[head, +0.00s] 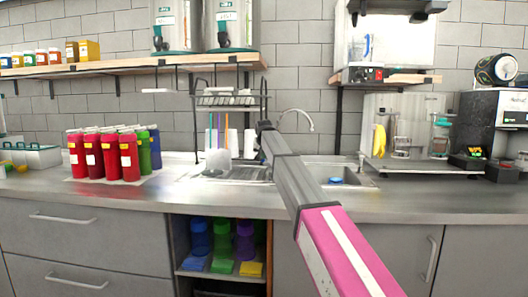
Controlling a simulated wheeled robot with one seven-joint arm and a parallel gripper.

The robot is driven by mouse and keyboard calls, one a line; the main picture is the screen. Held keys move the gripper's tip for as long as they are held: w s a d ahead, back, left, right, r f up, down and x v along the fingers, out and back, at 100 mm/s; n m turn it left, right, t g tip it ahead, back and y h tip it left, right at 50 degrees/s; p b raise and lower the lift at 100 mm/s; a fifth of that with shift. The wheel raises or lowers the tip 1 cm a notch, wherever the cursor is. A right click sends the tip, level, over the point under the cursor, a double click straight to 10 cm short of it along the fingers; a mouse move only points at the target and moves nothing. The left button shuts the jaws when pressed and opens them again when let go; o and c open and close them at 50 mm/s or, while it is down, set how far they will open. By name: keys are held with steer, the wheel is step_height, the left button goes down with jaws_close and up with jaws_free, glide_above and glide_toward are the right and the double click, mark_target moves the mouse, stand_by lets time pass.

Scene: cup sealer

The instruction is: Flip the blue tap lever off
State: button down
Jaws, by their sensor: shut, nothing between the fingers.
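A silver curved tap (305,117) rises behind the sink (355,182), in the middle of the counter. I cannot make out its blue lever; my arm covers the area around the tap's base. A small blue item (336,181) lies in the sink basin, too small to identify. My gripper (263,126) is at the far end of my grey and pink arm, to the left of the tap's spout and in front of the wall. It is small and dark here, shut with nothing visible in it.
Red, green and blue bottles (104,155) stand on the left counter. A clear-fronted machine (405,135) and a dark coffee machine (490,125) stand at the right. The front counter edge is clear.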

steer(key=shift+s+f, duration=0.2)
steer(key=shift+f, duration=0.35)
stand_by(0.4)
